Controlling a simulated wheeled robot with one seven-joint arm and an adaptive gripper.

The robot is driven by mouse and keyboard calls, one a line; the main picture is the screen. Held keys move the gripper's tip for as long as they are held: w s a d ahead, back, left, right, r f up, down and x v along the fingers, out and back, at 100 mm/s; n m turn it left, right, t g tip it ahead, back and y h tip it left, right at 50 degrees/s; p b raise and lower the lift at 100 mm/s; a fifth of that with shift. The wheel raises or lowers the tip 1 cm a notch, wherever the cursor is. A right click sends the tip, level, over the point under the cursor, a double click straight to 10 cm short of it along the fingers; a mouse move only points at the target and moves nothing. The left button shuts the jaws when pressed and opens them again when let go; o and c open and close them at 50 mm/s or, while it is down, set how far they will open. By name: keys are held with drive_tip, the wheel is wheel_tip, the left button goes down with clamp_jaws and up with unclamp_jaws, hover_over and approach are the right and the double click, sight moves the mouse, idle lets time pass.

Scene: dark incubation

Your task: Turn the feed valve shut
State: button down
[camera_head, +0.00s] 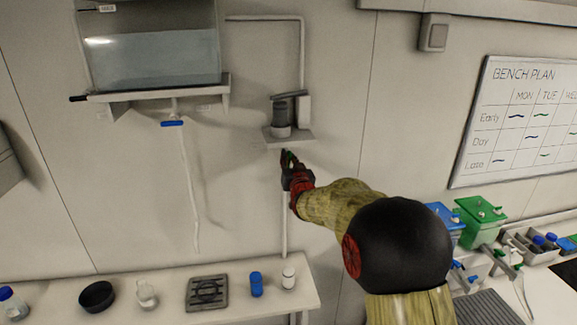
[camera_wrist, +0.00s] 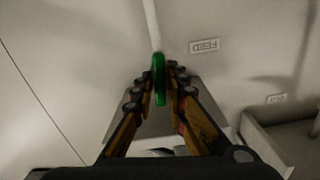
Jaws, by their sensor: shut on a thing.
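The feed valve's green handle (camera_wrist: 159,78) stands between my fingertips in the wrist view, beside a label reading FEED (camera_wrist: 205,46). It looks nearly in line with the pale pipe (camera_wrist: 152,22) behind it. My gripper (camera_wrist: 159,82) is shut on this handle, one finger on each side. In the head view my gripper (camera_head: 288,168) is at the wall pipe (camera_head: 284,225), just below a small shelf. Only a bit of green (camera_head: 288,154) shows there; the fingers hide most of the valve.
A small shelf (camera_head: 303,136) with a grey device sits just above my gripper. Left of it, a tank (camera_head: 150,60) has a blue-handled valve (camera_head: 172,123) with a hanging tube. A bench (camera_head: 225,285) below holds bottles and dishes. Green and blue boxes stand at right.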

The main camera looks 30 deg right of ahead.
drive_tip(key=m+b, duration=0.1)
drive_tip(key=b, duration=0.1)
drive_tip(key=m+b, duration=0.3)
drive_tip(key=b, duration=0.2)
drive_tip(key=shift+d+f+m, duration=0.1)
drive_tip(key=shift+f+m, duration=0.2)
drive_tip(key=m+b, duration=0.4)
drive_tip(key=shift+d+b, duration=0.1)
drive_tip(key=shift+b, duration=0.25)
drive_tip(key=m+b, duration=0.2)
drive_tip(key=m, duration=0.2)
drive_tip(key=shift+m+b, duration=0.65)
drive_tip(key=shift+m, duration=1.25)
drive_tip(key=c, duration=2)
unclamp_jaws()
drive_tip(key=shift+d, duration=0.1)
drive_tip(key=shift+o, duration=0.6)
drive_tip(key=shift+s, duration=0.15)
